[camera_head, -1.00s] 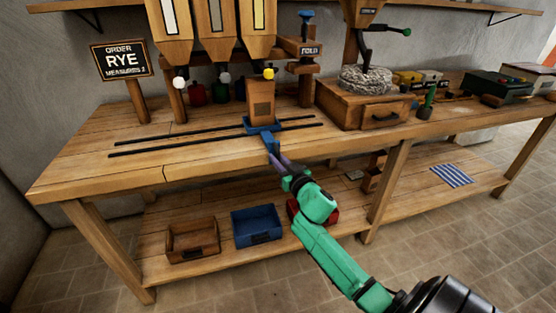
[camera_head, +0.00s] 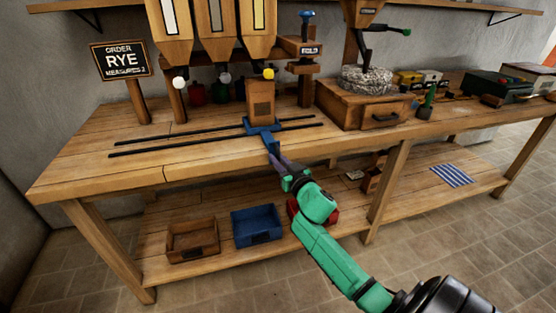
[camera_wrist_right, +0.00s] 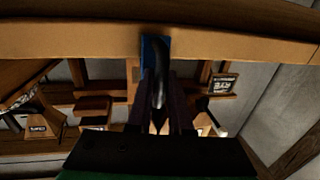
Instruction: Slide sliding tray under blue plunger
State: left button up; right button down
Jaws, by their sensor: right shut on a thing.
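The blue sliding tray (camera_head: 262,127) sits on two black rails on the bench, with a brown bag (camera_head: 261,100) standing upright on it. The bag is below the hopper with the yellow knob. The blue plunger (camera_head: 306,14) is on a wooden post to the right of the tray. My right gripper (camera_head: 276,161) is shut on the tray's blue handle (camera_head: 271,143) at the bench's front edge. In the right wrist view the blue handle (camera_wrist_right: 148,50) lies between the fingers. My left gripper is not in view.
The black rails (camera_head: 190,142) run left to right, ending below the plunger. A wooden drawer box (camera_head: 345,108) stands right of them. An order sign (camera_head: 121,59) stands at left. Brown (camera_head: 193,255) and blue (camera_head: 279,234) bins sit on the lower shelf.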

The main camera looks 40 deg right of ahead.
jog(key=shift+f, duration=0.1)
dwell(0.3)
jog(key=shift+s+d+p, duration=0.65)
jog(key=shift+s+d, duration=0.25)
jog(key=shift+d, duration=1.65)
jog(key=shift+s+d+p, duration=0.65)
jog(key=shift+s+d, duration=0.25)
jog(key=shift+d, duration=1.7)
jog(key=shift+s+d+p, duration=0.65)
jog(key=shift+s+d, duration=0.25)
jog(key=shift+d, duration=1.65)
jog(key=c, duration=1.1)
grip_release()
jog(key=shift+s+d, duration=0.1)
jog(key=shift+d, duration=0.05)
